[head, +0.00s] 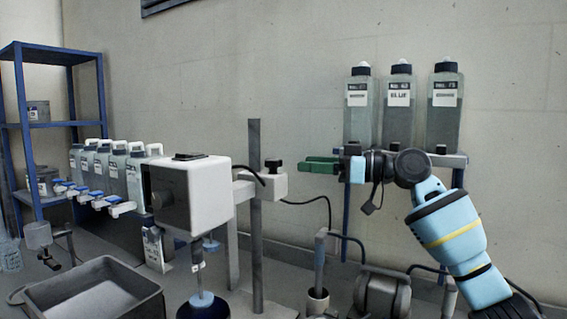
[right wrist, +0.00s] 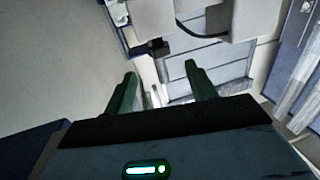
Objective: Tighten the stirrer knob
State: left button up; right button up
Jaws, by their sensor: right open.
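The stirrer is a white box (head: 208,190) with a dark front and a round dial (head: 163,199), clamped to an upright grey post (head: 254,210). A small black knob (head: 274,165) stands on the white clamp block (head: 268,185) right of the post. In the right wrist view a black knob (right wrist: 158,47) shows ahead of the fingers, below a pale body. My right gripper (head: 306,164) has green fingers pointing left toward the knob, with a gap between. In the right wrist view the gripper (right wrist: 162,76) is open with nothing between its fingers. My left gripper is out of view.
Several bottles (head: 120,175) stand in a row at left, near a blue shelf (head: 65,122). Three tall bottles (head: 400,115) stand on a wall ledge behind my right arm. A grey tray (head: 90,297) lies front left. A black cable (head: 325,205) hangs from the clamp block.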

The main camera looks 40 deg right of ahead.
aim_at(273, 166)
jog(key=shift+p+x, duration=0.95)
jog(key=shift+x, duration=2.95)
jog(key=shift+c, duration=0.5)
